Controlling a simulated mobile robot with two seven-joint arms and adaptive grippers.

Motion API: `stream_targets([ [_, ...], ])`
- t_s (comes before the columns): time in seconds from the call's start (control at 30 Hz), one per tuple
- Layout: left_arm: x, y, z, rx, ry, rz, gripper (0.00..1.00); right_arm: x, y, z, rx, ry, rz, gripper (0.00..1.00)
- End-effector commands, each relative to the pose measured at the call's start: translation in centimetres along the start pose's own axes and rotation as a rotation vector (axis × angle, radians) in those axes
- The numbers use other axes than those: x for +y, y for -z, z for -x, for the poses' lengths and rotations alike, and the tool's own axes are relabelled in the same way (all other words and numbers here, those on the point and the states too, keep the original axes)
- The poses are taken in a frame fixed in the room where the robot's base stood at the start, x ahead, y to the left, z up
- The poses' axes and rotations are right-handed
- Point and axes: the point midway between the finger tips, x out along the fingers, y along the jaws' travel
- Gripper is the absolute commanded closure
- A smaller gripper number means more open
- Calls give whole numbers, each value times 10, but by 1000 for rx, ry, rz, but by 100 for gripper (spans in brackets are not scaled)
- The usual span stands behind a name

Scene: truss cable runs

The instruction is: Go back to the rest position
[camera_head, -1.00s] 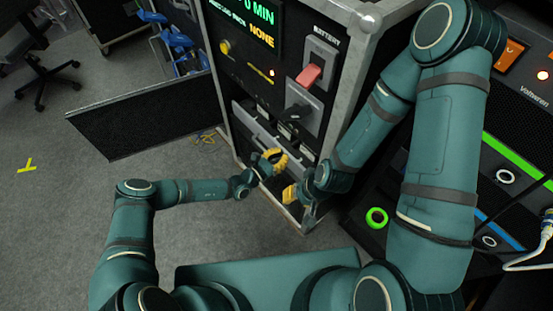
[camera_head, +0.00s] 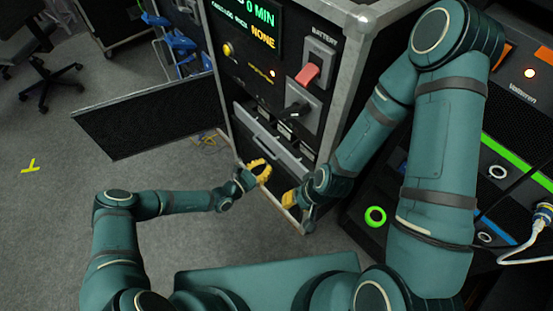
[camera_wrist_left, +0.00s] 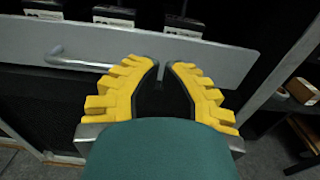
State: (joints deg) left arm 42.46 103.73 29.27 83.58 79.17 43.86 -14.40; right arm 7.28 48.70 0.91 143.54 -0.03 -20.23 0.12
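My left gripper (camera_head: 264,170) has yellow fingers and hangs in front of the lower part of the black rack case (camera_head: 240,85). In the left wrist view its fingertips (camera_wrist_left: 164,66) curve towards each other with a narrow gap and nothing held between them. Beyond them is a grey panel (camera_wrist_left: 225,62) with a bar handle (camera_wrist_left: 75,60), partly hidden by the left finger. The panel also shows in the head view (camera_head: 284,152). My right gripper (camera_head: 291,198) is low by the case's front corner, mostly hidden by its own wrist, so its opening is unclear.
A red battery switch (camera_head: 308,74) and a dark handle (camera_head: 297,108) stick out of the case front. A black panel (camera_head: 150,115) stands out to the left. Another equipment case with a green ring (camera_head: 375,216) is at right. Grey floor (camera_head: 60,220) is clear at left.

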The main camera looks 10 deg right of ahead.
Motion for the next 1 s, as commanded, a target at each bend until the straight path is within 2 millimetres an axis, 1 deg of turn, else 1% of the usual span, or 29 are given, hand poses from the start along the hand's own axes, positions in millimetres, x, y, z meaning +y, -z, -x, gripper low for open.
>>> stream_targets([
  [0.03, 1, -2, 12, 1, -3, 1, 100, -1, 0, 4, -1, 0, 0, 66],
  [0.1, 1, -1, 26, 3, -2, 1, 100, -2, 0, 5, -2, 0, -1, 66],
  [0.2, 1, -1, 42, 1, -2, 2, 100, -3, -1, 8, -4, 0, -1, 66],
  [0.3, 0, 0, 53, 2, -1, 1, 100, -3, -1, 9, -5, 0, -1, 66],
  [0.5, 0, 0, 62, 0, -1, 1, 100, -4, -1, 10, -5, 0, -1, 66],
  [0.7, -1, 0, 63, 2, 3, 0, 100, -3, -1, 9, -6, 0, -1, 66],
  [0.77, -5, -1, 62, 11, 26, -10, 100, -3, -1, 9, -6, 0, -1, 66],
  [0.87, -27, -7, 61, 62, 146, -63, 100, -4, -1, 9, -6, 0, -1, 66],
  [0.97, -66, -14, 69, 166, 368, -178, 100, -4, -1, 10, -6, 0, -1, 66],
  [1.0, -83, -17, 78, 221, 472, -244, 100, -4, -1, 10, -6, 0, -1, 66],
])
